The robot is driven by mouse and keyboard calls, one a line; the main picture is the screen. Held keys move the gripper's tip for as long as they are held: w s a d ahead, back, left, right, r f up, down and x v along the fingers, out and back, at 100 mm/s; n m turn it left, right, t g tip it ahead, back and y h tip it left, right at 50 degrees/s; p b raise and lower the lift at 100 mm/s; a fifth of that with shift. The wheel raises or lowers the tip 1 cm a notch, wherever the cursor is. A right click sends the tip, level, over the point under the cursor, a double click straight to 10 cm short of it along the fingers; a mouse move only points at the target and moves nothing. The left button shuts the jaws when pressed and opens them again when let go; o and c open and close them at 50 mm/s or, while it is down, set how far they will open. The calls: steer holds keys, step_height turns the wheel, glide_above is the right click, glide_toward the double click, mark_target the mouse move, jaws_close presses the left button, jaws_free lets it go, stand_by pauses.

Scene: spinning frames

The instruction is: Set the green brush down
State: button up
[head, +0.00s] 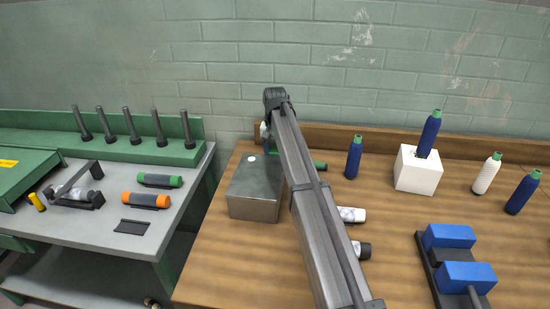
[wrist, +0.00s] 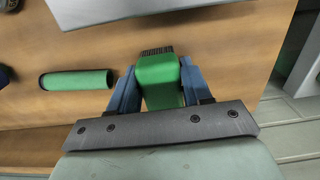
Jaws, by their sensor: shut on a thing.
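In the wrist view, my gripper (wrist: 158,68) is shut on the green brush (wrist: 160,82), with one blue finger on each side of its block-shaped green body. Dark bristles show at the brush's far end. The brush is over the wooden table (wrist: 215,45), beside the grey metal box (wrist: 120,12). I cannot tell whether it touches the table. In the head view, my arm reaches over the table to behind the metal box (head: 257,190); my gripper and the brush are mostly hidden there.
A green cylinder (wrist: 76,80) lies beside the brush; part of it shows in the head view (head: 319,165). Two bottles (head: 351,214) lie right of my arm. A dark blue bottle (head: 354,158) and white block (head: 418,171) stand further right. A wooden back rail (head: 390,142) edges the table.

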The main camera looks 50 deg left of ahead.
mark_target(275, 149)
steer(key=shift+f, duration=1.3)
steer(key=shift+f, duration=0.1)
steer(key=o, duration=1.1)
steer(key=shift+c, duration=0.2)
step_height(275, 149, up, 12)
steer(key=shift+r, duration=0.15)
